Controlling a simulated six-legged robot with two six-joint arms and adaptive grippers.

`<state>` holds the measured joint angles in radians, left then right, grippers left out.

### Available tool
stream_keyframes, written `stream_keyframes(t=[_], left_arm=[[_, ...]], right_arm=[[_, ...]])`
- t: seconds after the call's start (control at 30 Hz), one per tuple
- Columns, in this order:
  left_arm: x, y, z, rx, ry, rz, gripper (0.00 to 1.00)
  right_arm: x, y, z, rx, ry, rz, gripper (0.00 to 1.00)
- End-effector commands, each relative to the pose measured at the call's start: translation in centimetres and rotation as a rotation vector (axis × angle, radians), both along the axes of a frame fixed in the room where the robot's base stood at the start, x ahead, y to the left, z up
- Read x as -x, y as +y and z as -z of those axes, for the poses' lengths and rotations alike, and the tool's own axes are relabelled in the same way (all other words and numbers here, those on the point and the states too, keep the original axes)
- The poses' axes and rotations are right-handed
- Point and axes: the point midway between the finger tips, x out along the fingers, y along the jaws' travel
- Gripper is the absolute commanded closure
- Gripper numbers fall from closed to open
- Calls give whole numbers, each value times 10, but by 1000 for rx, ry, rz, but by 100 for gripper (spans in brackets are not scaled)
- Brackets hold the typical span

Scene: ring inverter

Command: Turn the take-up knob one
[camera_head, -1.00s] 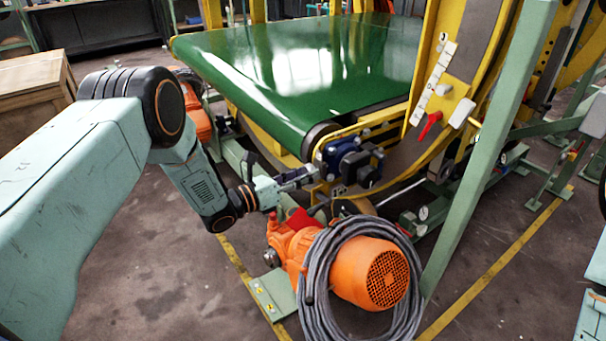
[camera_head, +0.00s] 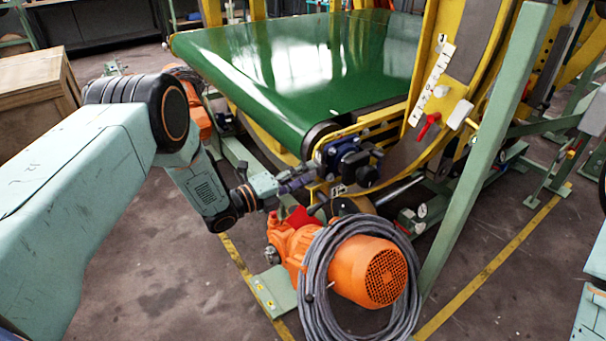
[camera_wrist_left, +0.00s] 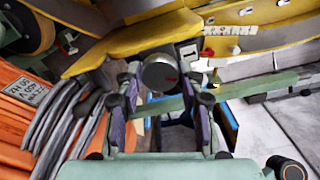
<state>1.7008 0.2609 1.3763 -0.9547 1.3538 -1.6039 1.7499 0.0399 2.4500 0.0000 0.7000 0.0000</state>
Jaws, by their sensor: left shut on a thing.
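My left gripper (camera_head: 308,179) reaches in from the left, beside a dark blue bearing block (camera_head: 345,158) at the near corner of the green belt. In the left wrist view, its two fingers (camera_wrist_left: 160,88) stand on either side of a round dark grey knob (camera_wrist_left: 160,73) with a small red mark on its face. The gripper is shut on this knob. In the head view the fingers and block hide the knob, and I cannot make it out there. My right gripper is not in view.
An orange motor (camera_head: 370,270) with a coiled grey cable (camera_head: 318,285) sits just below the gripper. The green belt (camera_head: 300,75) lies behind it. A slanted green post (camera_head: 490,150) and a red handle (camera_head: 428,126) stand to the right. A wooden crate (camera_head: 35,95) is at far left.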

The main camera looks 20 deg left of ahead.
Motion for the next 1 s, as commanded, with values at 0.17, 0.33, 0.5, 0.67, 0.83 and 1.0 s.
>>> stream_keyframes(t=[0.17, 0.33, 0.5, 0.67, 0.83, 1.0], left_arm=[[-1, 3, -1, 135, 101, -10, 93], [-1, 4, -1, 262, 201, -10, 93], [-1, 4, -1, 390, 299, -11, 93], [-1, 4, 0, 509, 393, -11, 93], [-1, 4, 0, 637, 492, -11, 93], [-1, 4, 0, 765, 592, -11, 93]], right_arm=[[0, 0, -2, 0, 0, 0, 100], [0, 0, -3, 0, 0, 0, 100], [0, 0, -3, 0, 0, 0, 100], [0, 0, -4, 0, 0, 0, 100], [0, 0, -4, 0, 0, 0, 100], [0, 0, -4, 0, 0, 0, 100]])
